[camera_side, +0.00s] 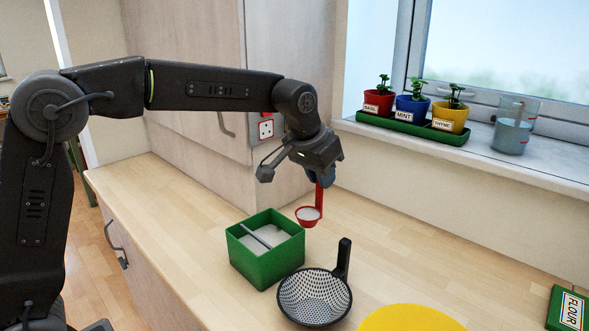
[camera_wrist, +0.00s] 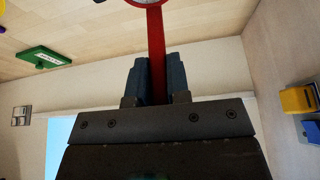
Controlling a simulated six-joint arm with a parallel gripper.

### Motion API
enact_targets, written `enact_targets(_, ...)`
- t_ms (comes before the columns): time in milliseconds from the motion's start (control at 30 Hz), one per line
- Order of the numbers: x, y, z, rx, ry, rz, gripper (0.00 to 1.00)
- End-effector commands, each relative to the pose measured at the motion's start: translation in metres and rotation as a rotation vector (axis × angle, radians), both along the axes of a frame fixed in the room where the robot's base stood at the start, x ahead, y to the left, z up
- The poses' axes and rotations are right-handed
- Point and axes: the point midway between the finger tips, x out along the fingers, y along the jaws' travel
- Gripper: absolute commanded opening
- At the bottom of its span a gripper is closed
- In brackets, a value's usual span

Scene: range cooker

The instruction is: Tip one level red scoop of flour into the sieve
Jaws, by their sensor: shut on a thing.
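My gripper (camera_side: 324,178) is shut on the handle of the red scoop (camera_side: 308,216), which hangs below it with white flour in its bowl. In the wrist view the red handle (camera_wrist: 156,45) runs between the two fingers of my gripper (camera_wrist: 155,78); most of the bowl is cut off at the top edge. The scoop is above the counter, just right of the green flour box (camera_side: 265,262), which holds white flour with a grey bar across it. The sieve (camera_side: 314,297), a mesh bowl with a black upright handle, stands on the counter in front, apart from the scoop.
A yellow round thing (camera_side: 411,319) lies right of the sieve, and a green flour lid (camera_side: 568,310) at far right. Basil, mint and thyme pots (camera_side: 411,107) in a green tray and a jug of water (camera_side: 514,126) stand on the sill. The counter (camera_side: 420,250) right of the scoop is clear.

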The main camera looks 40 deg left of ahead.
Motion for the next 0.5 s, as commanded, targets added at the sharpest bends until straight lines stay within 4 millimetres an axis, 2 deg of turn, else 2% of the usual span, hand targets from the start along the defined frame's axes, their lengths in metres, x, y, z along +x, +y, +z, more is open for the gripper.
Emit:
enact_targets(100,0.002,-0.016,-0.002,0.003,-0.004,-0.001,0.00)
enact_targets(500,-0.013,-0.031,-0.010,0.071,-0.080,-0.001,0.00)
